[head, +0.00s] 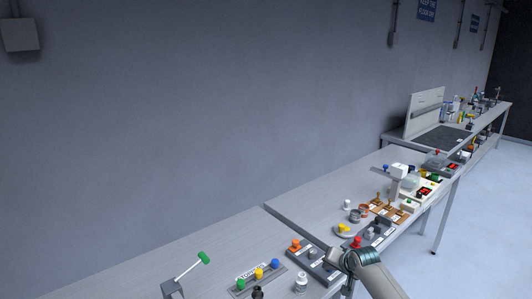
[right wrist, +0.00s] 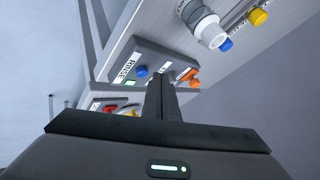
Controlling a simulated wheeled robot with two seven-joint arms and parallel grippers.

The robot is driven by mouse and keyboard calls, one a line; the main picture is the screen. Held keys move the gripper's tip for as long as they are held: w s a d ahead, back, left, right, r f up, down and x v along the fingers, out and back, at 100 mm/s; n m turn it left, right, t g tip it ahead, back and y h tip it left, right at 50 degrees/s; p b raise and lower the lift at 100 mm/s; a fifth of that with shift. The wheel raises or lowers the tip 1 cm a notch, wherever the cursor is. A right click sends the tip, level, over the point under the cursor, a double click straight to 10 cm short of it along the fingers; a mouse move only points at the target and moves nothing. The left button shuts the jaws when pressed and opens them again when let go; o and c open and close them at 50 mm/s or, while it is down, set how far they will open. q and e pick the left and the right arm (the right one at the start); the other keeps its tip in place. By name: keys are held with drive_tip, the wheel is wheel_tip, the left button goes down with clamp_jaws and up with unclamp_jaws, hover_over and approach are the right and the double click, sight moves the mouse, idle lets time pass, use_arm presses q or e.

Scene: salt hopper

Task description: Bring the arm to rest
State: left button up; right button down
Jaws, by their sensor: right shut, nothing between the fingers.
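My right arm comes in from the lower right in the head view. Its gripper (head: 333,257) is above the bench (head: 230,250), near a dark panel with an orange knob (head: 296,245). In the right wrist view the dark fingers (right wrist: 163,90) are pressed together with nothing between them. Behind the fingertips is a panel lettered RINSE with a blue knob (right wrist: 141,71) and an orange knob (right wrist: 190,76). I cannot tell the exact gap between the fingers and the panel. My left gripper is not in view.
A lever with a green handle (head: 204,257) stands at the front left. A white bottle (head: 301,283) stands near the front, by yellow and blue knobs (head: 275,264). A red knob (head: 356,242), small jars and a white device (head: 399,170) stand farther along.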

drive_tip(key=s+a+f+n+g, duration=0.15)
drive_tip(key=s+f, duration=0.25)
drive_tip(key=s, duration=0.5)
drive_tip(key=s+a+f+n, duration=0.2)
drive_tip(key=s+a+f, duration=0.15)
drive_tip(key=s, duration=0.65)
drive_tip(key=s+a+f+n+g, duration=0.15)
drive_tip(key=s+f, duration=0.25)
drive_tip(key=s, duration=0.5)
drive_tip(key=s+d+r+n+g+h, duration=0.1)
drive_tip(key=s+d+r, duration=0.1)
drive_tip(key=s, duration=0.8)
drive_tip(key=s+d+r, duration=0.2)
drive_tip(key=s, duration=0.8)
drive_tip(key=s+d+r+n+g+h, duration=0.1)
drive_tip(key=s+r, duration=0.1)
drive_tip(key=s, duration=0.8)
wheel_tip(320, 180, down, 34)
drive_tip(key=s+g+b, duration=0.1)
drive_tip(key=b, duration=0.5)
drive_tip(key=s+d+f+b, duration=0.1)
drive_tip(key=s+f+b, duration=0.2)
drive_tip(key=s+f, duration=0.6)
drive_tip(key=s+d+f+g+b, duration=0.1)
drive_tip(key=s+d+f+b, duration=0.1)
drive_tip(key=s+f, duration=0.7)
wheel_tip(320, 180, down, 6)
drive_tip(key=shift+s+d+f+n+b, duration=0.1)
drive_tip(key=shift+s+d+n+b, duration=0.1)
drive_tip(key=shift+s+n+b, duration=0.25)
